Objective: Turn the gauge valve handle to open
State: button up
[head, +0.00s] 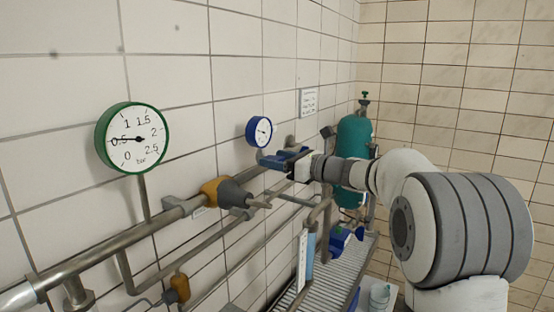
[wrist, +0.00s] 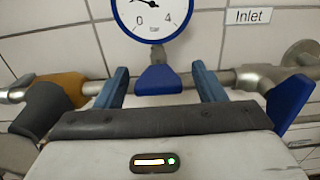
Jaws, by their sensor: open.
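The gauge valve handle (wrist: 158,80) is a small blue lever just below the round blue-rimmed gauge (wrist: 152,14) in the wrist view. My gripper (wrist: 160,72) is open, with one blue finger on each side of the handle and a visible gap to each. The depth of the handle between the fingers is hard to judge. In the head view my gripper (head: 280,158) reaches the wall pipe just below the blue gauge (head: 259,131). There the fingers and wrist hide the valve handle or blend with it.
A larger blue lever (wrist: 290,101) stands close right of my gripper in the wrist view, under an "Inlet" label (wrist: 248,16). A green gauge (head: 132,138) and an orange-grey fitting (head: 215,190) sit left along the pipe. A teal cylinder (head: 354,138) stands behind.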

jog(key=c, duration=0.9)
jog(key=shift+a, duration=0.3)
jog(key=shift+c, duration=0.3)
jog(key=shift+d, duration=0.2)
jog(key=n+b, duration=0.1)
jog(key=b, duration=0.2)
jog(key=shift+f+n, duration=0.3)
jog(key=shift+n, duration=0.1)
jog(key=n+b, duration=0.6)
jog(key=b, duration=0.2)
jog(key=shift+f, duration=0.15)
jog(key=n+b, duration=0.5)
jog(key=b, duration=0.1)
jog(key=shift+n, duration=0.3)
jog(key=shift+n+b, duration=1.85)
jog(key=shift+n, duration=0.45)
